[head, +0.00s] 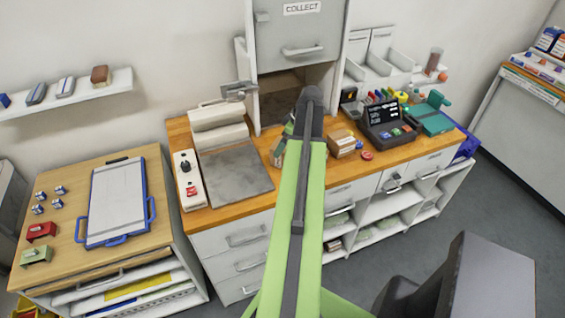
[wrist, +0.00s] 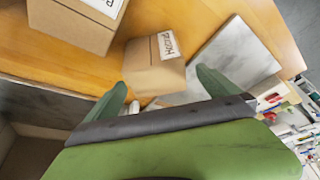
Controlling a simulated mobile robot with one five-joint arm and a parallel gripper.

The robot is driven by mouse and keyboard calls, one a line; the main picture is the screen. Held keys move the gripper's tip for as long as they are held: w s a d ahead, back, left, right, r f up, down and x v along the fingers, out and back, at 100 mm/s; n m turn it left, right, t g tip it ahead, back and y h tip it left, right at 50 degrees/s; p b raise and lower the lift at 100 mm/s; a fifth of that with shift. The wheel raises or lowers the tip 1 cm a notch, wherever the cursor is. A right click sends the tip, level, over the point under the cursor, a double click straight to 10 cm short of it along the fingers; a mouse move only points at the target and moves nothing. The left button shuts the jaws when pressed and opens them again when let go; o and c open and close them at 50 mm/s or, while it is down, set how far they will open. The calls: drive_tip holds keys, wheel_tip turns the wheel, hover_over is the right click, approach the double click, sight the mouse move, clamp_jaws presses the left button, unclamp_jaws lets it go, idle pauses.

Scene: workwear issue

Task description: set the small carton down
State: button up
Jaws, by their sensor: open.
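A small brown carton (wrist: 155,68) with a white printed label sits on the wooden counter in the wrist view. My gripper (wrist: 164,84) is open, with its two green fingers spread on either side of the carton's near end; I see no finger closed on it. In the head view the small carton (head: 277,152) shows just left of my green arm, partly hidden by it. My gripper there is mostly hidden behind the arm's dark end.
Another carton (head: 342,143) stands right of my arm; it also shows in the wrist view (wrist: 75,22). A grey slab (head: 235,172) lies left on the counter. The COLLECT cabinet (head: 298,32) rises behind, its lower bay open. A black terminal (head: 390,130) stands at the right.

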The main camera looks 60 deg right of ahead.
drive_tip(key=shift+w+f, duration=0.25)
drive_tip(key=shift+f, duration=0.45)
drive_tip(key=shift+r, duration=0.15)
drive_tip(key=b+x, duration=0.5)
drive_tip(key=shift+d+f, duration=0.25)
drive_tip(key=shift+r, duration=0.2)
drive_tip(key=c, duration=1.7)
wheel_tip(320, 180, up, 10)
drive_tip(key=p, duration=1)
drive_tip(key=shift+r, duration=0.1)
drive_tip(key=shift+w, duration=0.1)
